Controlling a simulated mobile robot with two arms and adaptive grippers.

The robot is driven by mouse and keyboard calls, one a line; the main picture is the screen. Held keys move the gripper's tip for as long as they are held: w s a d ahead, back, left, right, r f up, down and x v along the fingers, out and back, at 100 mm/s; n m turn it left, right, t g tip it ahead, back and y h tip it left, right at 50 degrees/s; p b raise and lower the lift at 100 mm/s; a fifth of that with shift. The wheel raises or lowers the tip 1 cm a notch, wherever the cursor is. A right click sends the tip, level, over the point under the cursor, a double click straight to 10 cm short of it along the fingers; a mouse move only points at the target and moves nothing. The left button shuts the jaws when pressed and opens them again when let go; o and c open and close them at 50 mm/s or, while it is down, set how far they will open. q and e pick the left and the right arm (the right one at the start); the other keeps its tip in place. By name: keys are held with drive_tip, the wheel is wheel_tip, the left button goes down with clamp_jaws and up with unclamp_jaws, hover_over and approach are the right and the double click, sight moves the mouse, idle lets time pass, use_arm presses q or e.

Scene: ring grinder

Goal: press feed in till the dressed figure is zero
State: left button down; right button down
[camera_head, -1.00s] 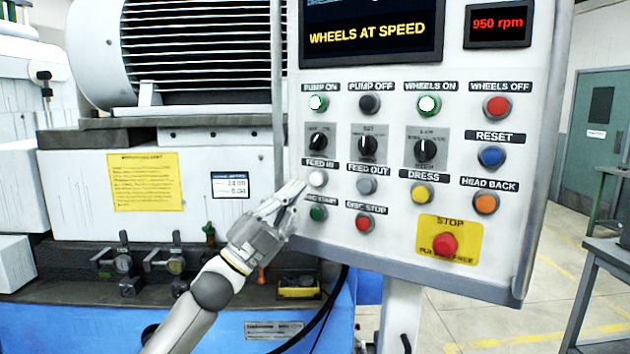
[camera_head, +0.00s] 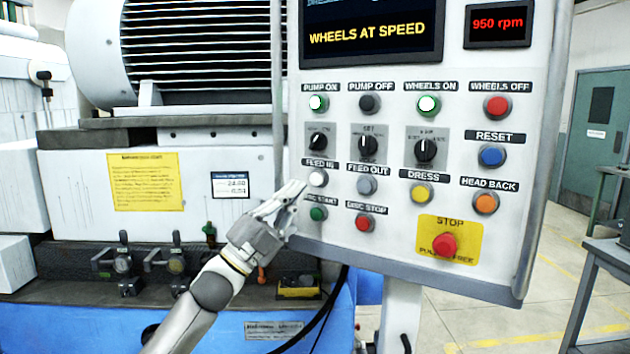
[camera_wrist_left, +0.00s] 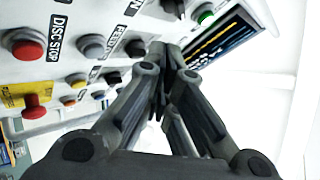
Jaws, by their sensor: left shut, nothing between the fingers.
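The white FEED IN button (camera_head: 318,178) is on the left side of the control panel, under the left selector knob. My left gripper (camera_head: 300,188) is shut and empty, its fingertips just left of and slightly below this button. I cannot tell whether they touch it. In the left wrist view the closed fingers (camera_wrist_left: 165,62) point along the panel, and I cannot make out the FEED IN button. A small display (camera_head: 230,185) on the machine front shows two lines of figures, too blurred to read surely. The panel screen (camera_head: 370,32) reads WHEELS AT SPEED. My right gripper is not in view.
Close around are the grey FEED OUT button (camera_head: 366,185), green DISC START (camera_head: 318,213) and red DISC STOP (camera_head: 364,222). A red STOP button (camera_head: 444,244) sits lower right. The panel's left edge and a vertical bar are beside my gripper.

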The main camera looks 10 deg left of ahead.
sight(317, 179)
use_arm(q)
drive_tip(key=s+n+t+y+p, duration=0.1)
drive_tip(key=n+t+y, duration=0.1)
drive_tip(key=n+y, duration=0.2)
drive_tip(key=s+n+t+y+p, duration=0.1)
drive_tip(key=n+t+y, duration=0.1)
drive_tip(key=n, duration=0.3)
drive_tip(key=s+a+n+t+y+p, duration=0.1)
drive_tip(key=n+t+y, duration=0.1)
drive_tip(key=n+y, duration=0.3)
drive_tip(key=shift+s+r+t+y, duration=0.25)
drive_tip(key=shift+s+t+y, duration=0.05)
drive_tip(key=shift+s, duration=0.1)
drive_tip(key=shift+w, duration=0.1)
drive_tip(key=w+d+b, duration=0.2)
drive_tip(key=w, duration=0.6)
drive_tip(key=shift+w+d+b, duration=0.15)
drive_tip(key=shift+d+b, duration=0.15)
drive_tip(key=shift+w, duration=0.2)
idle(0.4)
drive_tip(key=shift+w+d, duration=0.1)
drive_tip(key=shift+w, duration=0.1)
